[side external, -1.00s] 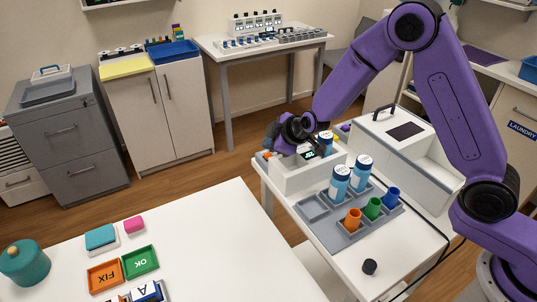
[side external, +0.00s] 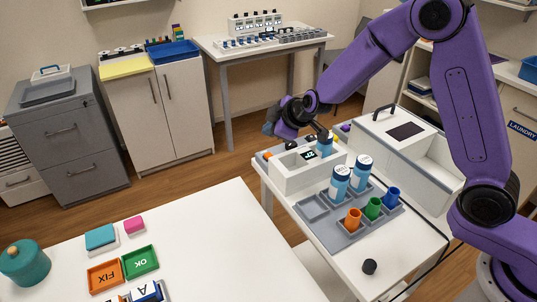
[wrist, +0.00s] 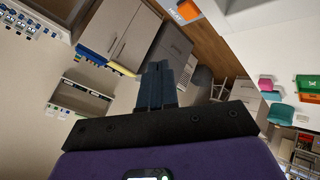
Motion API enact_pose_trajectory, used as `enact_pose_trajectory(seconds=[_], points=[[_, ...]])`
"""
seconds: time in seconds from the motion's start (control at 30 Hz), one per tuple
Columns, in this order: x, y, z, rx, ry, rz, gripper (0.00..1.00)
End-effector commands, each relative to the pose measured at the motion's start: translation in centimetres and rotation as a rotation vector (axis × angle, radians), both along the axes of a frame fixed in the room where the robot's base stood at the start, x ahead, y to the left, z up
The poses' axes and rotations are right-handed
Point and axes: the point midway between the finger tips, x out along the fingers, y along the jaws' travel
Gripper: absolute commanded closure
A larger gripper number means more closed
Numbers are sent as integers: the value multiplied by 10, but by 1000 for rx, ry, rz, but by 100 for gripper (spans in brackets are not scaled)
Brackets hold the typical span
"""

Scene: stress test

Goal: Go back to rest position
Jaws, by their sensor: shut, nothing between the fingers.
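My gripper (side external: 270,122) is at the far left end of my purple arm in the side external view, in the air above the white device (side external: 305,172) on the right-hand table. It points left, towards the cabinets, and touches nothing that I can see. In the wrist view my gripper (wrist: 158,82) has its two dark blue fingers side by side, shut and empty. A blue bottle (side external: 325,147) stands at the device, partly hidden behind dark parts of my arm end.
A grey rack (side external: 338,235) holds two white-capped blue bottles (side external: 340,180) and orange, green and blue cups (side external: 373,208). A white box with a handle (side external: 400,130) stands behind. A black cap (side external: 369,267) lies in front. The left table (side external: 215,240) is largely clear on its right side.

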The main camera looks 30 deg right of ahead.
Motion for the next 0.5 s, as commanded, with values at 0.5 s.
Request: enact_pose_trajectory(seconds=[0.5], points=[[-6,5,3,15,17,17,100]])
